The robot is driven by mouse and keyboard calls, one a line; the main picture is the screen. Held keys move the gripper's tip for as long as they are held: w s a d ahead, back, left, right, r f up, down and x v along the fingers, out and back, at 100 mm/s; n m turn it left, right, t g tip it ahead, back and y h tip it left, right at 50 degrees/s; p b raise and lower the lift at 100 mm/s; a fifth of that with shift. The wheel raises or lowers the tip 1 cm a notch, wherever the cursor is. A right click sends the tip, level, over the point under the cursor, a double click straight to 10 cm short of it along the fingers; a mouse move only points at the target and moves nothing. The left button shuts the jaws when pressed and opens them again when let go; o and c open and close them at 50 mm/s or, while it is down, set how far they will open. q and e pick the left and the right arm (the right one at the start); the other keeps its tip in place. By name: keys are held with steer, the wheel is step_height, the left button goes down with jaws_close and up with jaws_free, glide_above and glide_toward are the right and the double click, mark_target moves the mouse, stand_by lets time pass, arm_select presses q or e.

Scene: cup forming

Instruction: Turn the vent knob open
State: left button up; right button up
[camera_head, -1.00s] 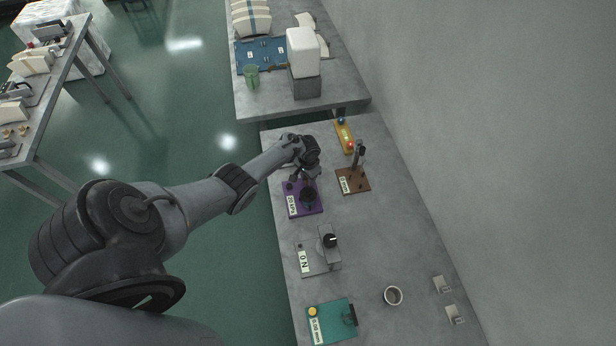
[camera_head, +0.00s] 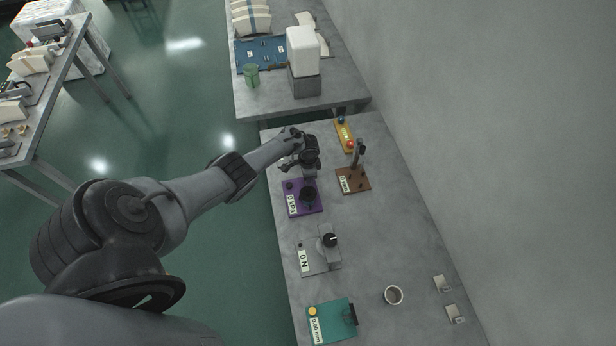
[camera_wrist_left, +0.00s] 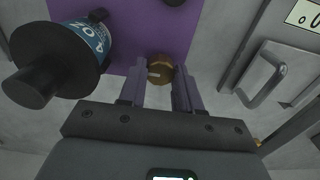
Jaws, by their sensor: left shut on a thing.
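The vent knob (camera_wrist_left: 159,68) is a small brown-brass knob with a pale line across its face, on a purple base plate. In the left wrist view it sits between the two fingers of my left gripper (camera_wrist_left: 159,84), which is shut on it. In the head view my left gripper (camera_head: 309,172) reaches down at the far edge of the purple plate (camera_head: 290,189) and hides the knob. The plate's white display (camera_head: 292,204) seems to read 0 kPa. My right gripper is out of view.
A black cylinder with a blue label (camera_wrist_left: 95,42) stands close left of my fingers in the wrist view.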

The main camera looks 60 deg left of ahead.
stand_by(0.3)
arm_select(q)
steer(key=o, duration=1)
steer(key=shift+o, duration=0.2)
steer(key=shift+r, duration=0.1)
step_height(320, 180, up, 11)
steer(key=p, duration=0.4)
steer(key=shift+f+p, duration=0.2)
steer(key=shift+p, duration=0.15)
